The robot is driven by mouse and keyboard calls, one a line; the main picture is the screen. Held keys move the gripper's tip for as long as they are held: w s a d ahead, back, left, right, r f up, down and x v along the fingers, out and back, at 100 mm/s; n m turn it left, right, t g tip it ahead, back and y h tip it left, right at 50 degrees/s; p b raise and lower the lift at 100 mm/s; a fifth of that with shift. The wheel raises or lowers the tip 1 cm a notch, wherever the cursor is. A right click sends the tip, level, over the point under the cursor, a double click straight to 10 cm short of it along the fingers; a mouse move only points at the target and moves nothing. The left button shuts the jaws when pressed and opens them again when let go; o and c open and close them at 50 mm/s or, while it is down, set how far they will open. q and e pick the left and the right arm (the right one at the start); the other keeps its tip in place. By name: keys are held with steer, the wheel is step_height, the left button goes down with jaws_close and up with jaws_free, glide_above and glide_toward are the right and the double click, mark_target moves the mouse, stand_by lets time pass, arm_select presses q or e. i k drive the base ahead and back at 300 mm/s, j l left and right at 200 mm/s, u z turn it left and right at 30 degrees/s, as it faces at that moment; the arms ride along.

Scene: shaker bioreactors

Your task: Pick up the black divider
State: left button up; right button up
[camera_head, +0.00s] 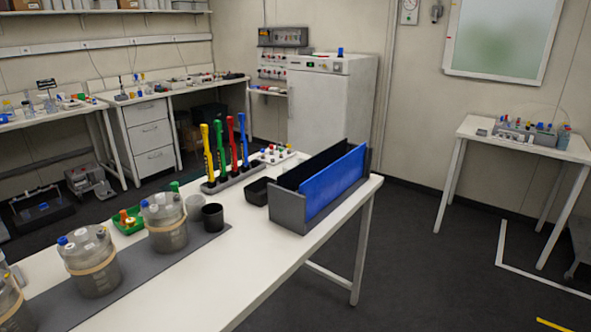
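A long open grey rack (289,214) stands at the far right end of the white table. A blue panel (336,184) stands upright in it on the near side. Behind the blue panel a black divider (305,168) seems to stand upright; mostly its upper part shows, and the blue panel and rack end hide the rest. Neither of my grippers is in view.
Left of the rack are a small black tray (258,191), a stand with several coloured tools (228,177), a dark cup (213,217) and jars (164,222) on a grey mat (140,278). The white table (262,262) is clear in front of the rack.

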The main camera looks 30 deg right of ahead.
mark_target(291, 180)
steer(key=i+l+u, duration=0.15)
steer(key=l, duration=0.3)
steer(key=l+u, duration=0.2)
steer(key=l, duration=0.7)
steer(key=i+l+u, duration=0.1)
steer(key=l, duration=0.35)
